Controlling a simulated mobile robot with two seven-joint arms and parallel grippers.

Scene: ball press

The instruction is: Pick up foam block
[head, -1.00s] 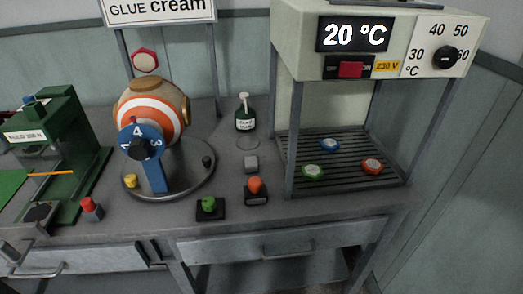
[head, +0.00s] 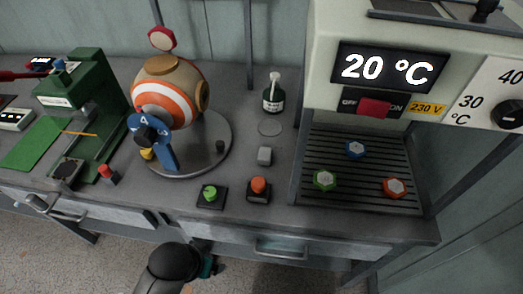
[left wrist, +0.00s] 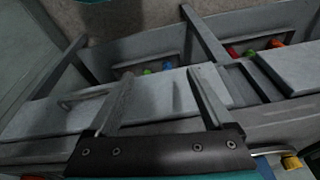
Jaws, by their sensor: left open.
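My right gripper is not in view.
The orange button (head: 258,188) and green button (head: 210,196) stand in front of the cube. The glue bottle (head: 272,97) is behind it. The striped ball on its turntable (head: 190,170) is left; the heater cabinet (head: 345,70) is right. Drawer handles (head: 280,250) protrude in front.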

